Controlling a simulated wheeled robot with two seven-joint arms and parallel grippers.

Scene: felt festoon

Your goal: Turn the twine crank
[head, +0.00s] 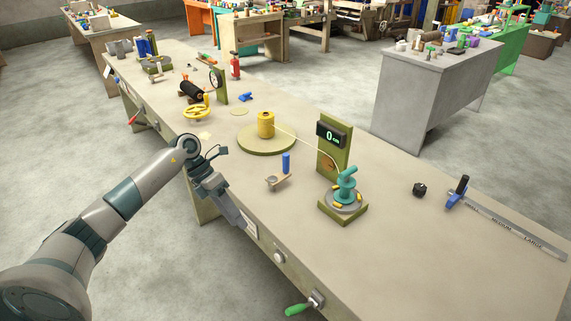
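A crank with an upright blue handle (286,163) on a light wooden arm (279,180) stands on the bench, its pale hub at the left end. Behind it a yellow twine spool (266,124) sits on a round olive base (267,145). Twine runs from the spool to the right, towards an olive post with a counter (332,135) reading 0 and a teal device (347,185). My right gripper is out of view.
A yellow handwheel (197,108) and a dark roller (192,90) stand farther left. A green-handled crank (298,308) sticks out from the bench front (400,290). The bench top around the blue-handled crank is mostly clear.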

